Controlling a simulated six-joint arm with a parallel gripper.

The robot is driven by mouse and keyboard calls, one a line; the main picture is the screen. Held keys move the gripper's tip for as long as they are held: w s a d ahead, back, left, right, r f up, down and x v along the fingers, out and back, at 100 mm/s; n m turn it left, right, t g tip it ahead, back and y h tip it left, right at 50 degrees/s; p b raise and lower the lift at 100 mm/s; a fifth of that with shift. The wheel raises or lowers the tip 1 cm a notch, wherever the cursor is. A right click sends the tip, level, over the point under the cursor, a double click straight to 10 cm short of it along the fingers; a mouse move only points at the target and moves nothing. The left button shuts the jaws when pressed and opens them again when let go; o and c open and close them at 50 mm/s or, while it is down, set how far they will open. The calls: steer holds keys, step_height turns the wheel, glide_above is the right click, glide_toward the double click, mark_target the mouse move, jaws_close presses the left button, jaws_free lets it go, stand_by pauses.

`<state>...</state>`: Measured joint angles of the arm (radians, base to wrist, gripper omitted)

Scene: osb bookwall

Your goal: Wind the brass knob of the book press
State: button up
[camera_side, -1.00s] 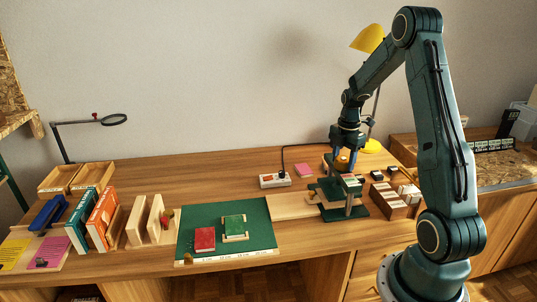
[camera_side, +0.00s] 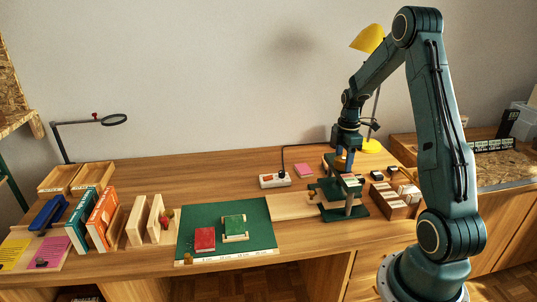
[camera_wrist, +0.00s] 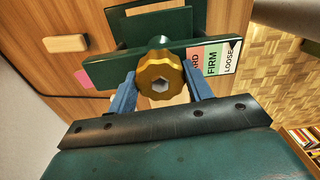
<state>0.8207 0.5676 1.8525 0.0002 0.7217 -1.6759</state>
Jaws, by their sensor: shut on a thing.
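The brass knob (camera_wrist: 160,82) sits on top of the green book press (camera_wrist: 120,58), and its hexagonal centre faces the camera in the wrist view. My gripper (camera_wrist: 160,92) has its two blue fingers on either side of the knob, shut on it. In the side view my gripper (camera_side: 344,164) is over the press (camera_side: 352,206), with only a small part of the knob (camera_side: 340,165) showing. A label strip (camera_wrist: 213,61) on the press beam reads FIRM and LOOSE, with another word partly covered.
A green mat (camera_side: 262,213) with a red book (camera_side: 205,239) and a green book (camera_side: 235,227) lies left of the press. A power strip (camera_side: 275,181) is behind. A wooden block rack (camera_side: 396,205) stands close right, and a yellow lamp (camera_side: 368,40) rises behind my arm.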

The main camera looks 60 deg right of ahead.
steer(key=m, duration=0.5)
steer(key=shift+m, duration=0.3)
steer(key=m, duration=2.4)
steer(key=shift+m, duration=0.3)
steer(key=m, duration=1)
steer(key=shift+w, duration=0.1)
steer(key=shift+m, duration=0.3)
